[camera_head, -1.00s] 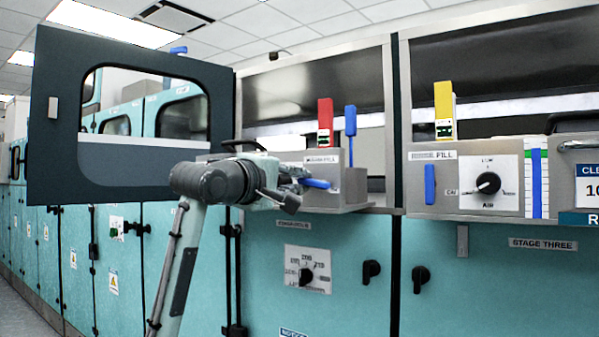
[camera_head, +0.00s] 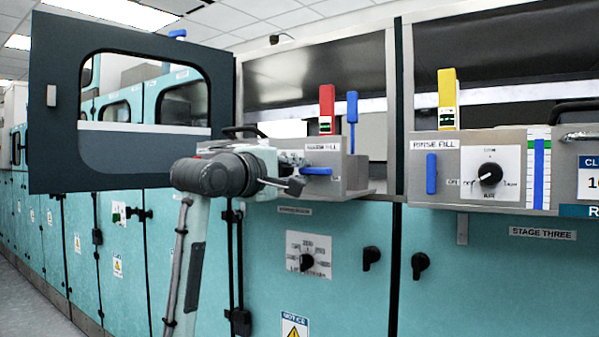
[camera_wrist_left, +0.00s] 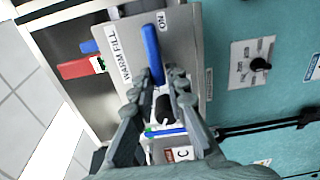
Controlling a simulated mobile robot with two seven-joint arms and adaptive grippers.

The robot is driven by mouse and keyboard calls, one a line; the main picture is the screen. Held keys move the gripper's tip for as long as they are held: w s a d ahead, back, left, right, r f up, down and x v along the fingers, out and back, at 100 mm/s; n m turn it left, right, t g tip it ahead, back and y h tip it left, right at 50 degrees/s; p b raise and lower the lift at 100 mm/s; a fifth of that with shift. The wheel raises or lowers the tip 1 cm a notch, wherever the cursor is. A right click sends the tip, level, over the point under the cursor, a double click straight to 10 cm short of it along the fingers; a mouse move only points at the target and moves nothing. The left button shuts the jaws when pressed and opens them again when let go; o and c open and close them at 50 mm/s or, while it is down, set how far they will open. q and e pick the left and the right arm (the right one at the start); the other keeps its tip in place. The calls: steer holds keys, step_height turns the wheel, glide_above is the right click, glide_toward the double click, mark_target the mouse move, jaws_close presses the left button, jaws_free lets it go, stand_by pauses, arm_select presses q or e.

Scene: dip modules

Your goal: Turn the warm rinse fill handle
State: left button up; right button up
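The blue warm fill handle (camera_head: 317,171) lies roughly level on the front of a grey metal box under a "FILL" label, in the middle of the head view. In the left wrist view the same handle (camera_wrist_left: 152,52) sits beside the "WARM FILL" label, its near end at the fingertips. My left gripper (camera_head: 290,175) reaches in from the left at that box. In the left wrist view its fingers (camera_wrist_left: 157,84) are apart, one on each side of the handle's near end. I cannot tell whether they touch it. My right gripper is out of view.
A dark windowed door (camera_head: 55,140) stands open at the left. A red lever (camera_head: 327,103) and an upright blue lever (camera_head: 351,110) rise behind the box. A "RINSE FILL" panel (camera_head: 508,200) with a blue handle (camera_head: 431,174) and dial is at the right. Teal cabinets (camera_head: 340,300) stand below.

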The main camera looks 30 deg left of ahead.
arm_select(q)
steer(key=o, duration=0.3)
steer(key=s, duration=0.8)
steer(key=s+a, duration=0.1)
steer(key=s, duration=0.3)
